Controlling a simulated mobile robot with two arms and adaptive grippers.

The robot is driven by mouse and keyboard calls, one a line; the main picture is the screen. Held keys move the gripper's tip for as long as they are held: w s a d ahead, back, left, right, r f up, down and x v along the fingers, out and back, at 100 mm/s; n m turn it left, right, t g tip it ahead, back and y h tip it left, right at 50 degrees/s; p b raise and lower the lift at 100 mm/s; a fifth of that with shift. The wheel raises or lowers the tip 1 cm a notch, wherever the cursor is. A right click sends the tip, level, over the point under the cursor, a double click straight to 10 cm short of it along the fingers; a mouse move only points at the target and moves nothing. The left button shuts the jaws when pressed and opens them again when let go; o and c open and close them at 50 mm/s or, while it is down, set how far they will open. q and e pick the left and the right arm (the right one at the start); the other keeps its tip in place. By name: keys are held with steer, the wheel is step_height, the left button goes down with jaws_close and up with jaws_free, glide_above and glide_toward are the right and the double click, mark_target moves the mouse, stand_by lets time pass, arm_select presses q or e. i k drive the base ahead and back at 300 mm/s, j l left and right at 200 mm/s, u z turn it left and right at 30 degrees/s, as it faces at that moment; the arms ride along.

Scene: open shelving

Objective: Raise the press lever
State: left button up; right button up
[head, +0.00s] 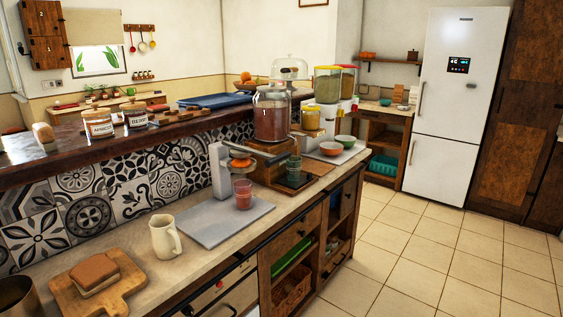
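A press with a pale grey upright body (218,170) stands on the counter against the patterned tiles. An orange and dark part (239,160) juts out from its upper right side. A glass of red liquid (242,194) stands below that part, on a flat grey mat (220,230). Neither of my grippers is in view.
A cream jug (165,236) and bread on a wooden board (121,288) stand left of the mat. A dark glass (293,169), a large jar (271,114) and bowls (331,149) are to the right. The tiled floor (420,255) is clear.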

mark_target(238, 151)
steer(key=i+l, duration=0.25)
steer(key=i, duration=0.15)
steer(key=i+l, duration=0.2)
steer(key=i, duration=0.15)
steer(key=i+l, duration=0.25)
steer(key=i, duration=0.15)
